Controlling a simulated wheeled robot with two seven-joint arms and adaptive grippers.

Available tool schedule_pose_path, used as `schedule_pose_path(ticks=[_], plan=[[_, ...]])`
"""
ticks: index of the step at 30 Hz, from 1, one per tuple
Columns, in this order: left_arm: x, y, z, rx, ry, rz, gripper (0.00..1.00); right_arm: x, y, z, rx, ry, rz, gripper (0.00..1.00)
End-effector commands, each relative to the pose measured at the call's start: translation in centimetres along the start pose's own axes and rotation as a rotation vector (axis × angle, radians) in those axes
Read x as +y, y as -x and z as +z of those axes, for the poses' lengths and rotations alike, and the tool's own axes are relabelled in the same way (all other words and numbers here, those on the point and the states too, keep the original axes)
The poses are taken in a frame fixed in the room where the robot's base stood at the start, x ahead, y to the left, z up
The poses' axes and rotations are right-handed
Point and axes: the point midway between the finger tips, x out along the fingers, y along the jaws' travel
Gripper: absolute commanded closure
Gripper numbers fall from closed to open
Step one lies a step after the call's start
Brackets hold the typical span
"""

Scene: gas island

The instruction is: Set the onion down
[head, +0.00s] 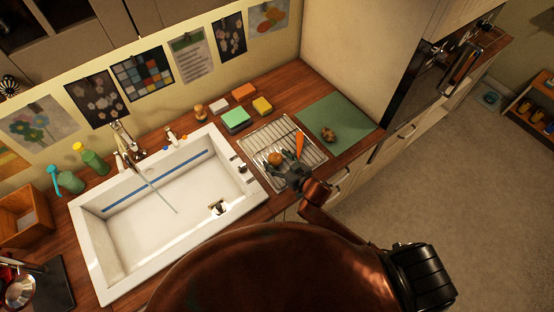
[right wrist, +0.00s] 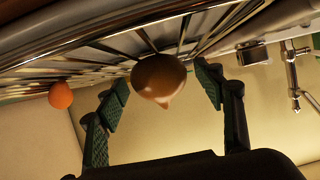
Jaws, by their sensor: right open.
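The onion (head: 275,158) is round and brown and rests on the wire drying rack (head: 258,142) right of the sink. My right gripper (head: 285,163) is low over the rack's front part, with its fingers spread around the onion. In the right wrist view the onion (right wrist: 160,78) sits against the rack bars, between the two green-padded fingers (right wrist: 165,90), with gaps on both sides. My left gripper is in neither view.
A green cutting board (head: 345,121) bears a brown lump (head: 329,135). The white sink (head: 110,262) is at left. Sponges (head: 236,120) lie behind the rack.

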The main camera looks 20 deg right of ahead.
Motion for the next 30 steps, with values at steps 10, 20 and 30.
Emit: schedule_pose_path(ticks=[10,20,30], plan=[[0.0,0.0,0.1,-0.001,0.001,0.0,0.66,0.1,1.5,-0.1,-0.001,0.0,0.001,0.38],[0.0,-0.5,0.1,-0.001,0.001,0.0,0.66,0.0,8.3,-0.1,-0.001,-0.001,0.0,0.38],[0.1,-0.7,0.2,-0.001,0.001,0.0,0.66,0.0,12.0,-0.2,0.0,-0.001,0.001,0.38]])
